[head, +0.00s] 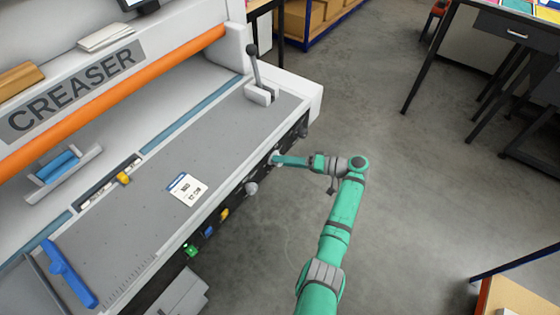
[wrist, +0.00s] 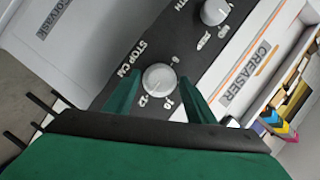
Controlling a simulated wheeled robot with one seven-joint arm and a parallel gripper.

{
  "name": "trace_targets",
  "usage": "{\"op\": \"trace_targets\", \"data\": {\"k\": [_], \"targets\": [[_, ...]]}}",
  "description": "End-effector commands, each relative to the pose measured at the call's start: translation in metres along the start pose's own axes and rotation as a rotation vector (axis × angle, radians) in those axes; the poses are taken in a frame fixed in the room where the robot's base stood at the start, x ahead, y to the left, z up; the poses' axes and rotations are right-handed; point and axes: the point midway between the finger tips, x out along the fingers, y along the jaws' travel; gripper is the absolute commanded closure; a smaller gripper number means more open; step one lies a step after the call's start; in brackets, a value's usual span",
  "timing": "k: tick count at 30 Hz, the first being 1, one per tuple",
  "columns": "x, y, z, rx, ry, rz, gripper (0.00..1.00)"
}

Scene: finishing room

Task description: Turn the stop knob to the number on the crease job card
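The stop knob (wrist: 158,79) is a round pale dial on the creaser's black front panel, labelled "STOP CM", with small numbers around it; I cannot surely read its setting. My gripper (wrist: 158,85) is open, with one green finger on each side of the knob. Whether the fingers touch it I cannot tell. In the head view my gripper (head: 278,161) is at the front panel and largely covers the knob. The crease job card (head: 187,189), white with a blue header, lies on the grey bed of the creaser; its print is too small to read surely.
A second pale knob (wrist: 215,11) sits on the same panel, with a green button (head: 190,250) further along. A black-handled lever (head: 254,65) stands at the bed's far end.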

Motion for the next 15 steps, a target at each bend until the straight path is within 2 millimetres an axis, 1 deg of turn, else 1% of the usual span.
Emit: {"op": "trace_targets", "data": {"k": [5,8,11,15], "targets": [[-0.002,0.000,0.001,0.001,-0.002,-0.001,0.50],[-0.011,0.000,0.001,0.001,-0.001,0.000,0.50],[-0.026,0.000,0.000,0.001,0.000,0.000,0.50],[-0.054,0.001,0.000,0.002,0.002,0.001,0.50]]}}
